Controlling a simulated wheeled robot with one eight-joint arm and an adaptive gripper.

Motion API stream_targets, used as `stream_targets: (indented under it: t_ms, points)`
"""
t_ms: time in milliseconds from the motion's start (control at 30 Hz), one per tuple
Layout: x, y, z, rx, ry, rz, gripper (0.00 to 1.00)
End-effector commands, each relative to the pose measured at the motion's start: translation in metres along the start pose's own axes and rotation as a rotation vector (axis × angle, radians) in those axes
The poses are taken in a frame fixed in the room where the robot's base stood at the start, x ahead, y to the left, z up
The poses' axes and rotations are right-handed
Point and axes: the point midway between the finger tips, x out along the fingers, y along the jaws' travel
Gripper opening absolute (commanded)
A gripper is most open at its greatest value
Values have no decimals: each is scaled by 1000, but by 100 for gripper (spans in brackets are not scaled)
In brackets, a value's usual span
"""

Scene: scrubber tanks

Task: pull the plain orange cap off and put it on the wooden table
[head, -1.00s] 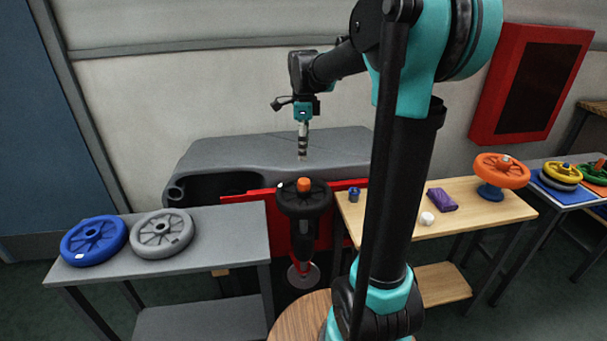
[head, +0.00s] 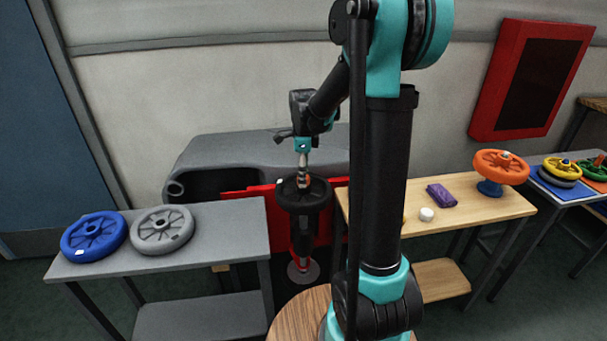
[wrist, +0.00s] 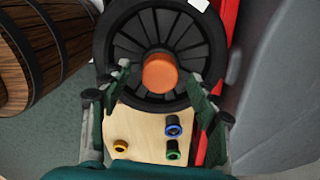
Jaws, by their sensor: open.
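The plain orange cap (wrist: 160,73) sits at the centre of a black spoked wheel (wrist: 124,48) in the wrist view. In the head view the wheel (head: 318,196) lies on top of a dark stand, and my gripper mostly hides the cap. My gripper (head: 303,180) points down just above the wheel's centre. In the wrist view its two fingers stand apart on either side of the cap, with nothing gripped; contact with the cap cannot be told. The wooden table (head: 480,212) is right of the wheel, partly hidden behind my arm.
Small blue (wrist: 173,128), green (wrist: 173,149) and yellow (wrist: 120,145) pieces are on the wooden table. It also bears a white piece (head: 426,214), a purple block (head: 441,195) and an orange wheel (head: 501,167). A grey table (head: 235,240) stands left. A barrel (wrist: 45,50) is nearby.

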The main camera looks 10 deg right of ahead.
Motion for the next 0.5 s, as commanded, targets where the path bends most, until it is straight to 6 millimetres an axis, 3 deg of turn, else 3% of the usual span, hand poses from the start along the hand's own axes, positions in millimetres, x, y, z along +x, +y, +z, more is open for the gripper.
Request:
stream_targets:
  t_ms: [100,500]
  points:
    - [0,0,0,0,0,0,61]
    - [0,0,0,0,0,0,11]
